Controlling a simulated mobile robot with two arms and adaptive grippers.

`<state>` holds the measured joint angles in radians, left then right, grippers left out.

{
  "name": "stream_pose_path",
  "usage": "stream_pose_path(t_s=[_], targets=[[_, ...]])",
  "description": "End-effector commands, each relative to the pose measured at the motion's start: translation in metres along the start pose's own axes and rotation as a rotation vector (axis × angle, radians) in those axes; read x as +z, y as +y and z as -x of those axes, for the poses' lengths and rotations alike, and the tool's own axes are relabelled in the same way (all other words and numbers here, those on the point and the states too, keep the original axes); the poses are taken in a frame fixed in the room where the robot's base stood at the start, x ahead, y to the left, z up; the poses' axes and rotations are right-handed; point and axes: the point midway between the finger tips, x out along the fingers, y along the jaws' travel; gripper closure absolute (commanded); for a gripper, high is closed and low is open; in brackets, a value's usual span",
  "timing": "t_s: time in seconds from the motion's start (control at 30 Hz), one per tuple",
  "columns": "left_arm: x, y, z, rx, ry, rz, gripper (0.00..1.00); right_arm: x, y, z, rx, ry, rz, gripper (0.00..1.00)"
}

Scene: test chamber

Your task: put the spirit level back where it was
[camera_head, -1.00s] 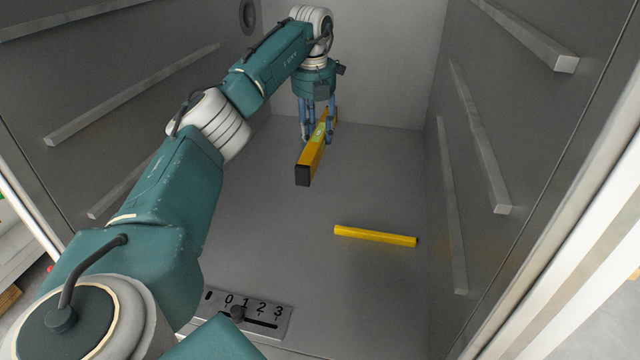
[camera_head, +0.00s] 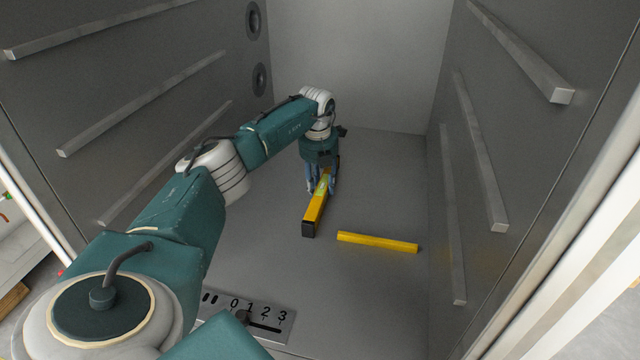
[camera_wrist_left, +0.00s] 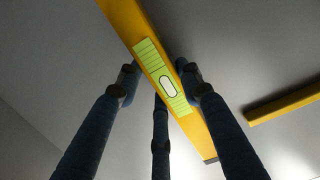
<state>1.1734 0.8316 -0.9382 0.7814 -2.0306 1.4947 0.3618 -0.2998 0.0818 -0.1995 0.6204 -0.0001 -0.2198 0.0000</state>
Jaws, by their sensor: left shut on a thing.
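The yellow spirit level (camera_head: 315,213) with a dark end cap is held by my left gripper (camera_head: 322,184) low in the chamber. Its long side points toward the camera. In the left wrist view the level (camera_wrist_left: 135,25) runs diagonally between the fingers of the left gripper (camera_wrist_left: 160,85), with its green label and vial facing the camera. The fingers are shut on it near the middle. I cannot tell whether the level touches the floor. My right gripper is not in view.
A yellow bar (camera_head: 377,242) lies on the chamber floor (camera_head: 385,190) right of the level; it also shows in the wrist view (camera_wrist_left: 285,104). A slider panel numbered 0 to 3 (camera_head: 262,318) is at the front. Rails (camera_head: 480,160) line both side walls.

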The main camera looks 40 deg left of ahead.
Motion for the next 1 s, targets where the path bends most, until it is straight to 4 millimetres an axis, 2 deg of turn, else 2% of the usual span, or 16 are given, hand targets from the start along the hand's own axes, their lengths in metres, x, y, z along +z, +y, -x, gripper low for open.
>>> stream_pose_path(t_s=[0.27,0.3,0.37,0.77,0.87,1.0], targets=[[0.0,0.0,-0.002,-0.001,-0.002,0.0,1.0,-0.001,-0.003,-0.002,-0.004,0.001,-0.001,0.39],[0.0,0.0,-0.002,0.0,0.0,0.0,0.58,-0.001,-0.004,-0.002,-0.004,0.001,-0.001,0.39],[0.0,0.0,-0.002,0.0,0.0,0.0,0.46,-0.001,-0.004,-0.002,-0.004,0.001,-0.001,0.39],[0.001,0.0,0.004,-0.001,-0.002,0.0,0.45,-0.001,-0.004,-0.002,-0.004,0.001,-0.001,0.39],[0.002,0.0,0.018,-0.002,-0.005,0.0,0.45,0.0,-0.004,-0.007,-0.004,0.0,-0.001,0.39],[0.002,0.0,0.047,-0.002,-0.007,-0.001,0.45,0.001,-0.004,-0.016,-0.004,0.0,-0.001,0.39]])
